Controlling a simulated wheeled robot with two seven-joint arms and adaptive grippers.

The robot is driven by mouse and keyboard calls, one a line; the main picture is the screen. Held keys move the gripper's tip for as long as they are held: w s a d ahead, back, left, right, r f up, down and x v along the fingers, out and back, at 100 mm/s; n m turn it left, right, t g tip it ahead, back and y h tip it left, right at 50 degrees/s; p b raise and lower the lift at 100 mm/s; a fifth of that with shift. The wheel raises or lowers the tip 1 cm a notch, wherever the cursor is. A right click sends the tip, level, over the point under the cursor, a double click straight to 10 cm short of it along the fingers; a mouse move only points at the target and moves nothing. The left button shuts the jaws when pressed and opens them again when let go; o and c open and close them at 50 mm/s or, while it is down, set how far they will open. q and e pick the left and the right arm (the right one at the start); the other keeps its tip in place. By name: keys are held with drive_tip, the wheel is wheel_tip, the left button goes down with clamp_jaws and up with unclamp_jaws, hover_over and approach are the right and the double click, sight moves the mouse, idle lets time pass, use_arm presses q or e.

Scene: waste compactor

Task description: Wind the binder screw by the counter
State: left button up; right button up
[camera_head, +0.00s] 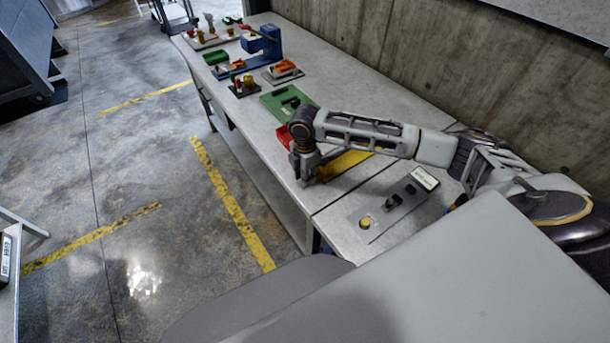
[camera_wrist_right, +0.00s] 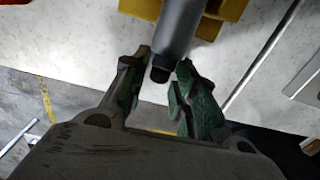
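The binder screw seems to be the yellow part (camera_head: 345,162) with a grey rod at the table's front edge. In the right wrist view the thick grey rod (camera_wrist_right: 180,30) sticks out of a yellow block (camera_wrist_right: 228,10), and its dark end lies between my fingertips. My right gripper (camera_head: 305,178) points down beside the yellow part; it also shows in the right wrist view (camera_wrist_right: 164,70). Its green-padded fingers stand close on both sides of the rod; whether they touch it I cannot tell. The counter seems to be the white display box (camera_head: 425,178) on a grey plate. My left gripper is out of view.
A yellow knob (camera_head: 365,222) stands on the near plate. Beyond my right arm are a red bin (camera_head: 284,136), a green plate (camera_head: 288,101), a blue press (camera_head: 264,42) and other stations. A concrete wall (camera_head: 430,60) backs the table (camera_head: 225,98).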

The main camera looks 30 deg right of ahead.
clamp_jaws()
drive_tip(key=shift+w+t+p, duration=0.1)
drive_tip(key=shift+t+p, duration=0.8)
drive_tip(key=shift+p, duration=0.5)
drive_tip(key=shift+w+t+p, duration=0.2)
drive_tip(key=shift+t+p, duration=0.35)
drive_tip(key=shift+t, duration=0.15)
drive_tip(key=shift+o, duration=2)
unclamp_jaws()
